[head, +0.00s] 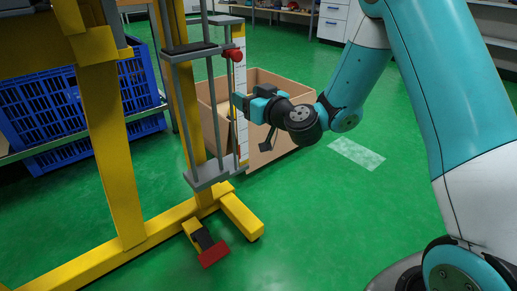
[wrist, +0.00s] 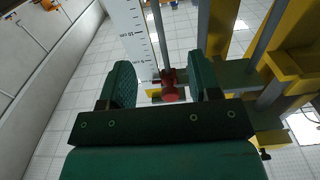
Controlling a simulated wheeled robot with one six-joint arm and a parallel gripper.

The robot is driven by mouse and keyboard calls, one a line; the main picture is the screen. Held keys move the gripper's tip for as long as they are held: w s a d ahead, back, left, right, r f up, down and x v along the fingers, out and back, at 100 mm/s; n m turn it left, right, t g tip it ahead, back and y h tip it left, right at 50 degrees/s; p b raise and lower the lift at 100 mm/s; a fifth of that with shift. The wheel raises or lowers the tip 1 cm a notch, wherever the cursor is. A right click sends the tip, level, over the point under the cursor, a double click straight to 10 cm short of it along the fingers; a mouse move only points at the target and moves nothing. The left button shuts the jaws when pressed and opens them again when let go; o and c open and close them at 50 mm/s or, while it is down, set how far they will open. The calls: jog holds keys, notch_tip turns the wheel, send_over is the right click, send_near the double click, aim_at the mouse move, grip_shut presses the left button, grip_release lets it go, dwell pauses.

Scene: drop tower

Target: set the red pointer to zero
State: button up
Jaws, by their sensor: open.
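The red pointer (head: 236,56) is a small red knob beside the upper part of the white scale strip (head: 241,110) on the drop tower. My gripper (head: 243,100) is open and empty, below the pointer and close to the scale. In the wrist view, the red pointer (wrist: 171,86) shows in the gap between my two fingers (wrist: 160,85), apart from them. The scale (wrist: 130,30) with its printed numbers rises behind the left finger there. The numbers are too small to read surely, and the zero mark cannot be made out.
The yellow frame (head: 110,150) and grey guide rods (head: 211,110) stand just left of my gripper. An open cardboard box (head: 275,150) is behind it. Blue crates (head: 40,110) sit at left. A red pedal (head: 213,255) is on the floor. The green floor at right is clear.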

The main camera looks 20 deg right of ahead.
jog(key=b+v, duration=1.3)
jog(key=b, duration=0.2)
jog(key=s+a+r+n+g+y+p, duration=0.1)
jog(key=s+a+r+n+g+p, duration=0.2)
jog(key=p, duration=1.5)
jog(key=shift+s+a+r+g+y, duration=0.4)
jog(key=shift+s+a+r+g, duration=1.8)
jog(key=shift+s+a+g, duration=2.6)
jog(key=shift+s+d+r+n+p, duration=0.1)
jog(key=shift+s+d+n+p, duration=0.2)
jog(key=shift+d, duration=0.1)
jog(key=s+r+g+h+p, duration=0.35)
jog(key=s+r+p, duration=0.45)
jog(key=p, duration=0.3)
notch_tip(320, 180, up, 37)
jog(key=s+d+g+p, duration=0.1)
jog(key=p, duration=3.5)
jog(key=shift+d+f, duration=0.2)
jog(key=shift+d, duration=0.1)
